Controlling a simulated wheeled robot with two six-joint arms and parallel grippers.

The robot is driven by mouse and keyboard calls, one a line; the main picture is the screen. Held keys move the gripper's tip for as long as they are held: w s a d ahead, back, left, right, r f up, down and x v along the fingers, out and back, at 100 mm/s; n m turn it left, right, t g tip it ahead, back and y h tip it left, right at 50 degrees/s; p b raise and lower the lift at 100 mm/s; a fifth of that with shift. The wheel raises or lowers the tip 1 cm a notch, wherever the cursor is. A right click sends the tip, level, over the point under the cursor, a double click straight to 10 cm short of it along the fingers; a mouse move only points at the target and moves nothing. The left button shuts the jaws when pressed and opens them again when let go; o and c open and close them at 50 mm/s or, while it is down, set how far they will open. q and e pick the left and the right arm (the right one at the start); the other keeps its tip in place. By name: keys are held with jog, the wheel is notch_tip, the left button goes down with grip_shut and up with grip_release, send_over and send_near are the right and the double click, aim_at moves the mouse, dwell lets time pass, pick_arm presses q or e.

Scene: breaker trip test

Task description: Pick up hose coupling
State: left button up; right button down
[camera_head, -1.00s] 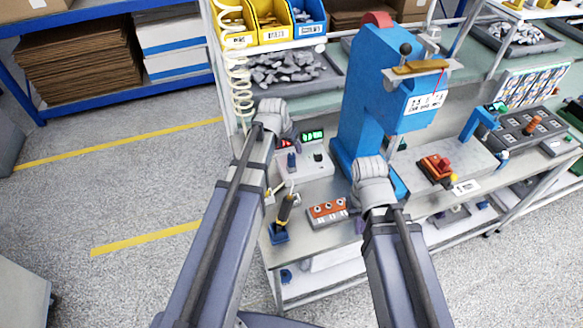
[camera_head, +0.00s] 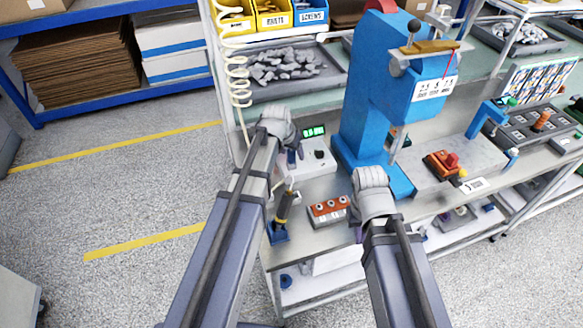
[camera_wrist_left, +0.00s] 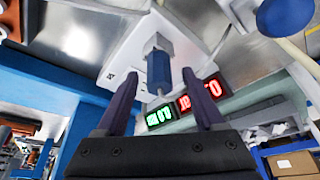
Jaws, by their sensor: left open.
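A blue cylinder with a silver collar, which looks like the hose coupling (camera_wrist_left: 158,70), stands at a white box with lit displays. In the left wrist view it lies between the two dark purple fingers of my left gripper (camera_wrist_left: 160,108), which is open; I cannot tell whether they touch it. In the head view the blue part (camera_head: 291,158) shows just below my left wrist, and the left fingers are mostly hidden by the wrist. My right gripper (camera_head: 356,226) is over the bench front, mostly hidden behind its own wrist; its jaws cannot be made out.
The white box (camera_head: 318,158) has a green display. A coiled cream hose (camera_head: 238,90) hangs at left. A blue press (camera_head: 375,100) stands to the right. A screwdriver-like tool (camera_head: 282,208) in a blue holder and an orange block (camera_head: 329,210) are near the front edge.

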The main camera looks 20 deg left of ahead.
pick_arm(q)
grip_shut()
dwell(0.5)
dwell(0.3)
